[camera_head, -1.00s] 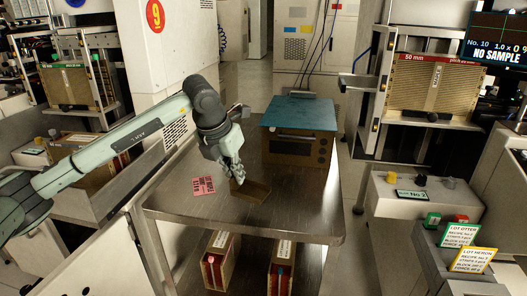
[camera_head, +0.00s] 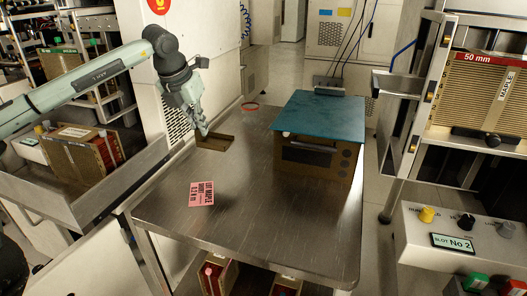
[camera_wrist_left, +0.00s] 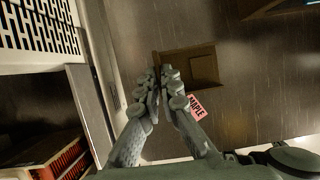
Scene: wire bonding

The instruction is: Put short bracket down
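The short bracket (camera_head: 217,142) is a small brown, tray-like piece near the left edge of the steel table (camera_head: 258,225). My left gripper (camera_head: 203,131) reaches down to its left end. In the left wrist view the two fingertips (camera_wrist_left: 165,74) are close together on the left wall of the bracket (camera_wrist_left: 204,68), pinching it. The bracket looks roughly level; I cannot tell whether it touches the tabletop or hangs just above it. My right gripper is not in view.
A pink MAPLE card (camera_head: 202,194) lies on the table in front of the bracket. A brown box with a blue top (camera_head: 322,117) stands at the right. A red ring (camera_head: 250,106) lies behind. The table's front and middle are clear.

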